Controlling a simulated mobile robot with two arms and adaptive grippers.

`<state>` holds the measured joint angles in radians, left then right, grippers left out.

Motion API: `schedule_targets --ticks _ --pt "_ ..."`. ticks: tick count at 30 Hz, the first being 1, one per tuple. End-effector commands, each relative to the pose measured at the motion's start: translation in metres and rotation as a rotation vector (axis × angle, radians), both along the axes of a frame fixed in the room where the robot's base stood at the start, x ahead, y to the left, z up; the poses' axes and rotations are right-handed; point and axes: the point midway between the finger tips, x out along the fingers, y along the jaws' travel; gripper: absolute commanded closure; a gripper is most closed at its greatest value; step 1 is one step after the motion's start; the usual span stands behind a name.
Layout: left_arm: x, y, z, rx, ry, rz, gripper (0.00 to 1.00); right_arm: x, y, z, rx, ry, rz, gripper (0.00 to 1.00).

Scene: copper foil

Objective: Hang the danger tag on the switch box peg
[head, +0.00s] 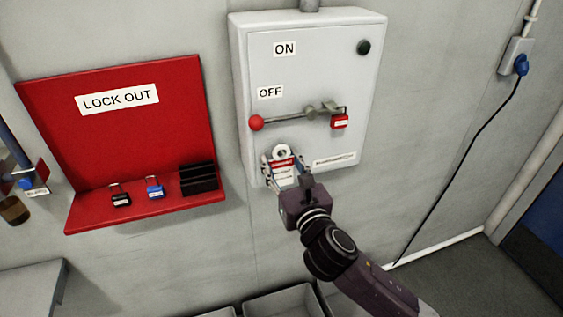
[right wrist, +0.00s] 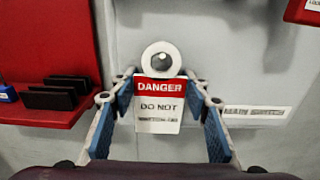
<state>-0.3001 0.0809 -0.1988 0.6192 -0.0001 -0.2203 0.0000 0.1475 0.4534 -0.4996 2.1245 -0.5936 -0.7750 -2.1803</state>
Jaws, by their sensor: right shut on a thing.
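The danger tag (head: 285,174) is a white card with a red DANGER band and a white ring on top. It is upright between the fingers of my right gripper (head: 284,164), which is shut on it, in front of the lower part of the switch box (head: 350,65). In the right wrist view the tag (right wrist: 158,117) faces me, between the blue finger pads. A grey round peg end (right wrist: 161,62) shows inside the tag's ring; I cannot tell whether the ring is around the peg or only in front of it. My left gripper is not in view.
A red padlock (head: 339,121) hangs at the right of the switch lever (head: 285,119), above my right gripper. A red LOCK OUT board (head: 130,130) to the left has a shelf with black and blue padlocks. Grey bins (head: 280,303) stand below.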

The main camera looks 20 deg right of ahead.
Motion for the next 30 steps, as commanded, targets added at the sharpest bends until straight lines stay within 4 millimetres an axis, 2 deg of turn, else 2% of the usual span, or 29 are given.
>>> schedule_targets --ticks 2,3,8,16,20,23,30 --pt "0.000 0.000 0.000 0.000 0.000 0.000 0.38 0.000 0.000 0.000 0.000 0.000 0.000 0.73" --pt "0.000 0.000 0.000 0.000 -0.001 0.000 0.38 0.000 0.000 0.000 0.000 0.000 0.000 0.55" --pt "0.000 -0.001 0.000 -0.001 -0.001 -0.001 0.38 0.000 0.000 0.000 0.000 0.000 0.000 0.37" --pt "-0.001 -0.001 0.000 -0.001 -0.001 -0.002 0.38 0.000 0.000 0.000 0.000 0.000 0.000 0.36" --pt "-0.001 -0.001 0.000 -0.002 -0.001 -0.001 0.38 -0.008 0.000 -0.001 -0.001 0.002 0.000 0.36" --pt "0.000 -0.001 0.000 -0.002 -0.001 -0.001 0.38 -0.023 -0.001 -0.001 -0.001 0.003 0.001 0.36" --pt "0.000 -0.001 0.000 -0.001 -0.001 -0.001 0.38 -0.075 -0.002 -0.002 0.000 0.005 0.002 0.36"
